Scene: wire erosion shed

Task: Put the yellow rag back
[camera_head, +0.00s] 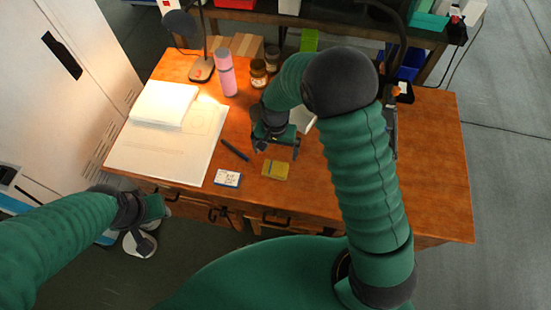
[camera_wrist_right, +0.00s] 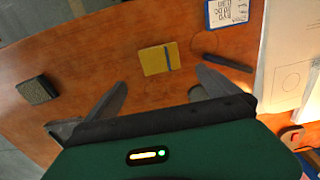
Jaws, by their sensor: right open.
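The yellow rag (camera_head: 275,169) looks like a small flat yellow rectangle, lying near the front edge of the wooden desk. In the right wrist view the yellow rag (camera_wrist_right: 155,60) shows a blue stripe near one end and lies beyond the fingertips. My right gripper (camera_head: 275,143) is over the desk, just behind the rag in the head view. In its wrist view the right gripper (camera_wrist_right: 161,79) has its fingers spread with nothing between them. My left gripper (camera_head: 147,222) hangs off the desk's front left; its fingers are unclear.
A blue-edged card (camera_head: 227,178) and a dark pen (camera_head: 235,151) lie left of the rag. A dark block (camera_wrist_right: 37,90) shows in the wrist view.

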